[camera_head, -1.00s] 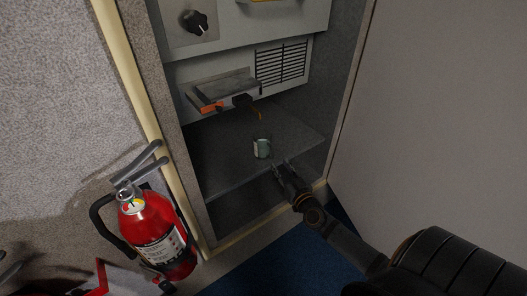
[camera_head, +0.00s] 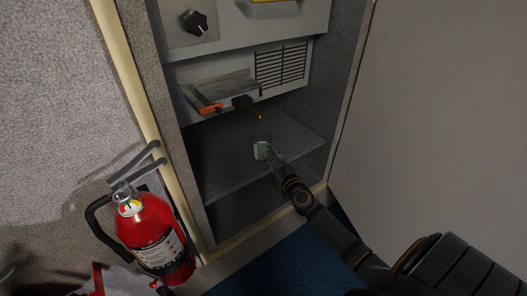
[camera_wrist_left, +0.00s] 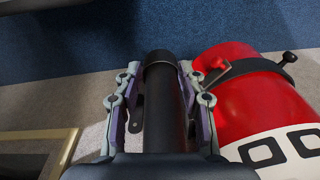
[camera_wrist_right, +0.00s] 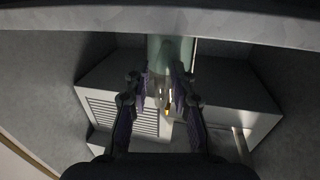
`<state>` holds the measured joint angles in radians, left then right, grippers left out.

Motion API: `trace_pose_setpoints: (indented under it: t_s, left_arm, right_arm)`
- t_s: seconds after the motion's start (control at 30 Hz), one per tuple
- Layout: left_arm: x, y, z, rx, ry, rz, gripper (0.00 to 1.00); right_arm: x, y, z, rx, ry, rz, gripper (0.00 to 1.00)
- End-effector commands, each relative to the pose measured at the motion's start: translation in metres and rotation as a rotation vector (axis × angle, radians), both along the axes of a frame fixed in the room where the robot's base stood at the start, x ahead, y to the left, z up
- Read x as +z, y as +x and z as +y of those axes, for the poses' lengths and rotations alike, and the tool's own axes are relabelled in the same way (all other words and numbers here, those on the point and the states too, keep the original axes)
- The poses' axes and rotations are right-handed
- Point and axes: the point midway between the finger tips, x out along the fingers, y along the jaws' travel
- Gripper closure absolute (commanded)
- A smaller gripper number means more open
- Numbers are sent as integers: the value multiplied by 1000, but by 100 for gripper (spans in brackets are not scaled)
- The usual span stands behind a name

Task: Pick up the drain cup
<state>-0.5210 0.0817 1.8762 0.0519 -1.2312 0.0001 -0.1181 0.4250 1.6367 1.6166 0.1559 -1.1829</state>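The drain cup (camera_head: 261,149), a small pale green cup, stands on the grey shelf (camera_head: 225,160) in the lower part of the console. My right gripper (camera_head: 276,158) is at the cup's right front side. In the right wrist view the cup (camera_wrist_right: 171,50) shows between and just beyond the tips of the right gripper (camera_wrist_right: 163,80), whose fingers are apart. I cannot tell whether they touch it. In the left wrist view my left gripper (camera_wrist_left: 163,80) has its fingers apart on either side of a black cylinder (camera_wrist_left: 163,110), with no clear grip on it.
A red fire extinguisher (camera_head: 153,235) hangs at the left, and shows close beside the left gripper (camera_wrist_left: 255,100). A vent grille (camera_head: 282,63) is behind. A side panel (camera_head: 440,110) bounds the right.

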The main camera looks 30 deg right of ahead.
Motion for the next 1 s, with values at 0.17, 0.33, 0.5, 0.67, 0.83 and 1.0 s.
trace_pose_setpoints:
  t_s: [0.17,0.33,0.5,0.67,0.83,1.0]
  left_arm:
    - [0,0,0,0,0,0,60]
    - [0,0,0,1,-1,0,60]
    - [0,0,0,1,-1,-1,60]
    - [0,0,0,1,0,-1,60]
    - [0,1,0,1,1,-5,60]
    - [-15,-2,5,2,9,-1,60]
  right_arm:
    - [0,0,0,0,-1,0,100]
    - [0,0,0,0,-1,0,100]
    - [1,0,0,0,-1,-1,100]
    - [1,0,0,0,-1,-1,100]
    - [2,0,0,0,-1,-1,100]
    - [7,0,0,0,-1,-1,100]
